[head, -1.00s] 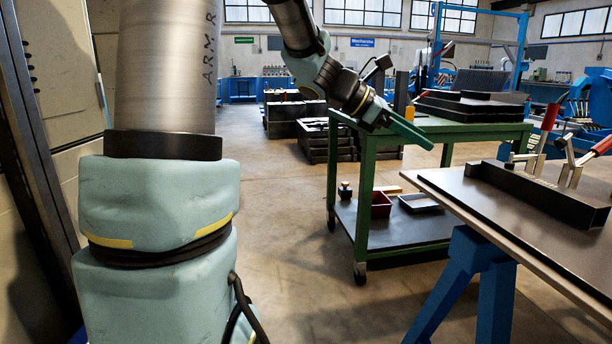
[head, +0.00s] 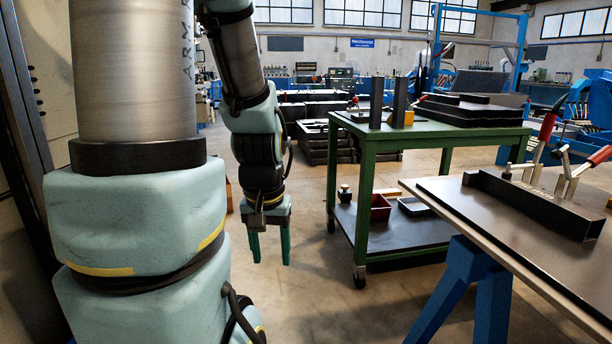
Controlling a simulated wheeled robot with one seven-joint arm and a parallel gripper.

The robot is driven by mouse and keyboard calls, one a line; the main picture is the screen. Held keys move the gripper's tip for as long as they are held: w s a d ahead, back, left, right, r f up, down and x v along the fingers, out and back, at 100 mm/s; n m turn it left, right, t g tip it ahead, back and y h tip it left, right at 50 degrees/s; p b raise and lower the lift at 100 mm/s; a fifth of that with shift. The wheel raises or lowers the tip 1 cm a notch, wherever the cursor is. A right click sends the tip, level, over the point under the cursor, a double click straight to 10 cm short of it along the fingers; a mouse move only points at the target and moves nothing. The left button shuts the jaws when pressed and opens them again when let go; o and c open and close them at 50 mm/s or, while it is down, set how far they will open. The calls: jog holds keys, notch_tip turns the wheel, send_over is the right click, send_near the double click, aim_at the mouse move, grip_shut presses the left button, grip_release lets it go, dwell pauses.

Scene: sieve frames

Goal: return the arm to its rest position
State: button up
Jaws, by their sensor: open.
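My gripper (head: 270,258) hangs at the end of my arm, left of the green cart, with its two green fingers pointing down over the open floor. The fingers are apart and nothing is between them. My arm comes down from the top of the head view, close behind my large near arm link on the left. My gripper is clear of the cart and of the workbench.
A green cart (head: 345,195) stands right of my gripper, with a red bin (head: 380,210) on its lower shelf. A brown-topped workbench (head: 470,215) with a black angle piece (head: 535,205) and red-handled clamps is at the right. The concrete floor (head: 310,295) below my gripper is clear.

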notch_tip(320, 180, up, 22)
jog(key=p, duration=2.1)
jog(key=shift+r, duration=0.2)
jog(key=shift+d, duration=0.1)
